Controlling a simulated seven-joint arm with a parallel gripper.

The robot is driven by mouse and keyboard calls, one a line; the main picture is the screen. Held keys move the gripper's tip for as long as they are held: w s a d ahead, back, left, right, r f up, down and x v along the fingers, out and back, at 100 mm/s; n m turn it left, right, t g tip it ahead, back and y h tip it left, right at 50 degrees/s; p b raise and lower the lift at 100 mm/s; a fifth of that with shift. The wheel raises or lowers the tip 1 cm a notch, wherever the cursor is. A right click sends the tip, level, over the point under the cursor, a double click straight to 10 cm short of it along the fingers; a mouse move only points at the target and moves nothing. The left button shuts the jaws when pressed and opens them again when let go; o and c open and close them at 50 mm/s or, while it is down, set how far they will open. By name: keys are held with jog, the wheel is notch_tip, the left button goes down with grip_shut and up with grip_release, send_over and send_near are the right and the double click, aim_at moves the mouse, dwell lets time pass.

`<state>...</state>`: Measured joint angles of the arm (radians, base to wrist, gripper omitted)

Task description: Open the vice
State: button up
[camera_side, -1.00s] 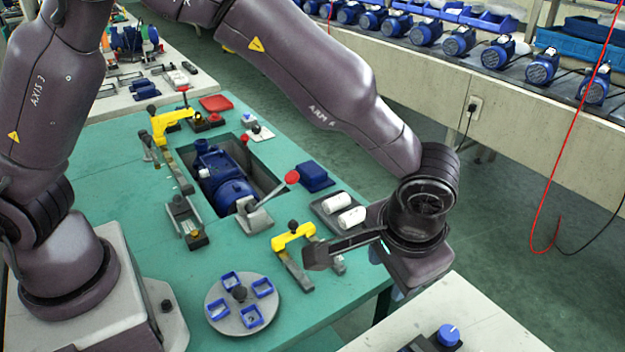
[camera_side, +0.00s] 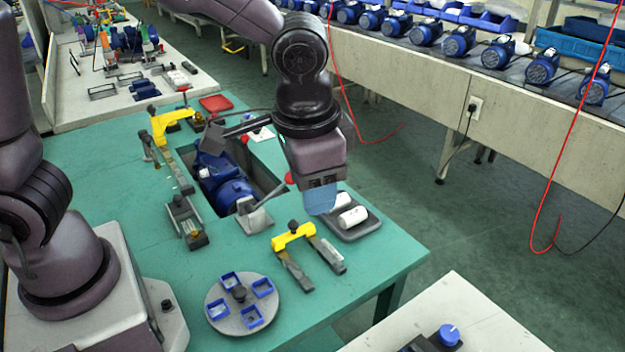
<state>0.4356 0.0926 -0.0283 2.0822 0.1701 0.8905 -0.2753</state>
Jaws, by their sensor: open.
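The vice (camera_side: 185,222) appears to be the small grey metal fixture with a long slide and a dark, brass-marked end block. It lies on the green table left of the blue pump. Its jaw gap is too small to read. My gripper (camera_side: 320,203) hangs pointing down over the right part of the table, in front of the white cylinders' tray and well right of the vice. Its light-blue fingertips are apart from the vice and hold nothing that I can see. The finger gap is hard to make out from this side.
A blue pump (camera_side: 228,187) sits in a table recess, with a grey lever clamp (camera_side: 254,215) beside it. A yellow-handled tool (camera_side: 293,235), a round tray (camera_side: 222,312) of blue cups and a dark tray (camera_side: 365,229) with white cylinders stand nearby.

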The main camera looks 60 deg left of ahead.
jog(key=shift+o, duration=1.3)
jog(key=t+h, duration=0.2)
jog(key=t, duration=0.1)
send_near(450, 332)
jog(key=shift+m, duration=0.3)
jog(key=x, duration=0.9)
jog(key=shift+f, duration=0.1)
